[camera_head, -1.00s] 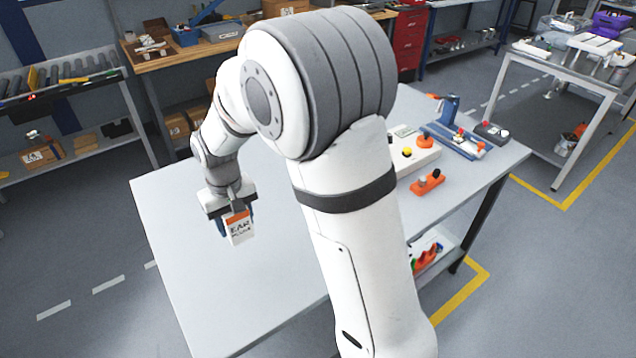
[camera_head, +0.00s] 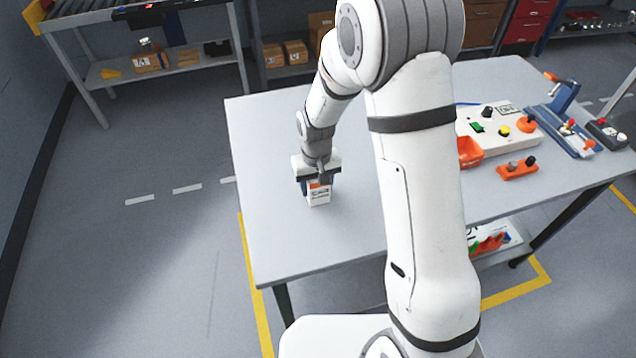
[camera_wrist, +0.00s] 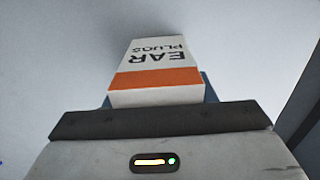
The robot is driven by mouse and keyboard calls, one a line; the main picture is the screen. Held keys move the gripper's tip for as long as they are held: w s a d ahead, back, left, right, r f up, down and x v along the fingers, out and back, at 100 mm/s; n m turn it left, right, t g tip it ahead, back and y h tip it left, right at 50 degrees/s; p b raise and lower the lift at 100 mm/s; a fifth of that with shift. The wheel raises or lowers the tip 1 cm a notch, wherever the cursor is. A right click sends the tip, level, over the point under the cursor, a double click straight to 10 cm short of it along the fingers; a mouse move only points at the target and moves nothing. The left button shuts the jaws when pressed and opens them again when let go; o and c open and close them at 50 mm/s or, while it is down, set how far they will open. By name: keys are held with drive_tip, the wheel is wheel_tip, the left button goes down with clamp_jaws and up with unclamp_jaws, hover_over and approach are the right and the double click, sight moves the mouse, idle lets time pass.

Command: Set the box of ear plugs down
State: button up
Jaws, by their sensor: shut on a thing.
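The box of ear plugs (camera_head: 319,195) is white with an orange band. My gripper (camera_head: 318,182) is shut on it, its fingers at the sides of the box's upper part. In the head view the box is upright, at or just above the left part of the grey table (camera_head: 270,225); I cannot tell whether its base touches. In the wrist view the box (camera_wrist: 155,70) shows its "EAR PLUGS" lettering upside down, with the orange band nearest the gripper. The blue fingers are mostly hidden behind the box there.
The table around the box is clear. To the right, behind my arm, are an orange bin (camera_head: 470,152), a white control box with buttons (camera_head: 500,130), an orange block with dark knobs (camera_head: 517,169) and a blue fixture (camera_head: 565,130). The table's left edge is near the box.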

drive_tip(key=shift+f, duration=0.15)
drive_tip(key=o, duration=1)
